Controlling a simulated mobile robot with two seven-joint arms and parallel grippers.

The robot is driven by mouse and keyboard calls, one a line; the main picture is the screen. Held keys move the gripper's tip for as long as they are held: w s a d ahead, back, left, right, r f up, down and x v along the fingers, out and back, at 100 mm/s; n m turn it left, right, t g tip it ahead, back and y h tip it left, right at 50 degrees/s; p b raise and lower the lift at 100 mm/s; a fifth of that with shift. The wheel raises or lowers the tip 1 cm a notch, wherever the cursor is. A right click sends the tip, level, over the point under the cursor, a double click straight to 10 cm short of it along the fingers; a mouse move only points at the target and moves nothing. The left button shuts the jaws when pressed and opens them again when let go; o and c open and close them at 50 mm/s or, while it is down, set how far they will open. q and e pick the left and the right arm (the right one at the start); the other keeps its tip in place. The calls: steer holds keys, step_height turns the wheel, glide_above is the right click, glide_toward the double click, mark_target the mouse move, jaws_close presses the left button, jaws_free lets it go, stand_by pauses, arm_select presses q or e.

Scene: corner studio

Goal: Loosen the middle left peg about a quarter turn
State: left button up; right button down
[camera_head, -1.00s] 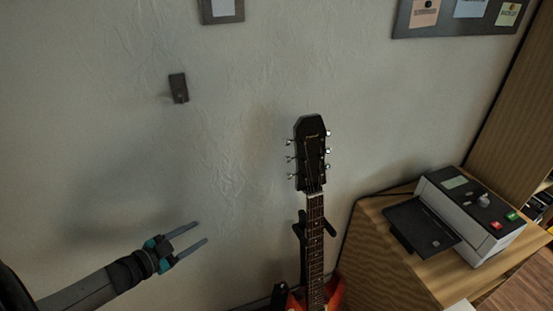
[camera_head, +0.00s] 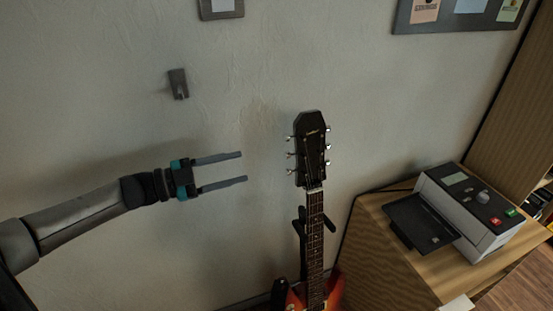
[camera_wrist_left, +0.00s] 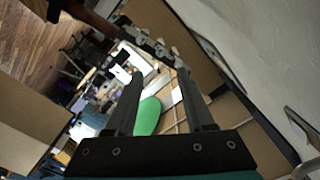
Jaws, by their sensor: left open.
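The guitar headstock (camera_head: 310,150) is black and upright, with silver pegs down both sides. The middle left peg (camera_head: 290,154) sticks out from its left edge, between an upper and a lower peg. My left gripper (camera_head: 243,167) is open and empty, left of the headstock, its fingers pointing right towards the left pegs with a gap between. In the left wrist view my left gripper's fingers (camera_wrist_left: 163,82) are spread, and silver pegs (camera_wrist_left: 150,43) show beyond the tips; which is the middle one I cannot tell. My right gripper is not in view.
The guitar's neck (camera_head: 315,235) rests at a black stand (camera_head: 300,224). A wooden cabinet (camera_head: 375,250) with a grey printer-like device (camera_head: 470,212) stands to the right. The wall (camera_head: 120,80) lies behind, with a small dark hook (camera_head: 178,84) on it.

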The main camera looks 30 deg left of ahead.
mark_target(289, 155)
arm_select(q)
steer(key=x, duration=1)
steer(key=shift+w, duration=0.2)
steer(key=shift+d, duration=0.1)
jaws_close()
stand_by(0.4)
